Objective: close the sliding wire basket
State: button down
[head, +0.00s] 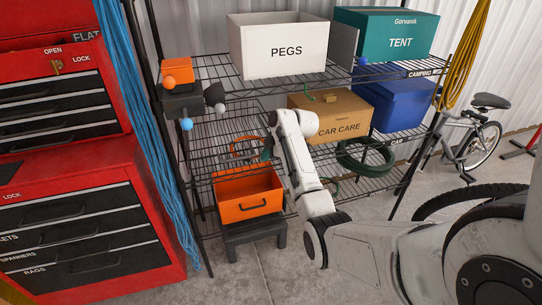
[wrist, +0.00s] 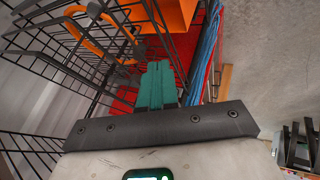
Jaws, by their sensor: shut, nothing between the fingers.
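The sliding wire basket (head: 218,137) is a black wire basket on the left of the rack, with an orange loop handle (head: 240,147) at its front. It looks pulled forward, though how far I cannot tell. In the wrist view the basket (wrist: 62,52) fills the upper left, its orange handle (wrist: 92,22) near the top. My gripper (wrist: 156,70) has teal fingers, pressed together and empty. They point past the basket's right side, close to its wires; contact is unclear. In the head view, my arm partly hides the gripper, right of the handle.
An orange drawer bin (head: 247,193) sits below the basket above a grey stool (head: 254,229). A CAR CARE box (head: 335,113) stands to the right. The red tool chest (head: 75,215) and hanging blue rope (head: 150,130) are left. The foreground floor is open.

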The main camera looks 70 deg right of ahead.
jog(key=d+v, duration=0.1)
jog(key=v, duration=0.7)
jog(key=shift+s+a+r, duration=0.2)
jog(key=shift+s+a, duration=0.05)
jog(key=shift+a, duration=0.2)
jog(key=a+f+m+g+y, duration=0.1)
jog(key=a+f, duration=0.4)
jog(key=a, duration=0.4)
jog(key=s+a+f+m+g, duration=0.1)
jog(key=a+f, duration=0.3)
jog(key=a, duration=0.5)
jog(key=a+f+m+g+y, duration=0.1)
jog(key=a+f+m, duration=0.1)
jog(key=a+f, duration=0.5)
jog(key=s+a+m+g, duration=0.3)
jog(key=s+a, duration=1.2)
jog(key=a, duration=0.1)
jog(key=shift+s+a+f+h, duration=0.15)
jog(key=shift+s+a+h, duration=0.05)
jog(key=shift+h, duration=0.2)
jog(key=shift+d, duration=0.15)
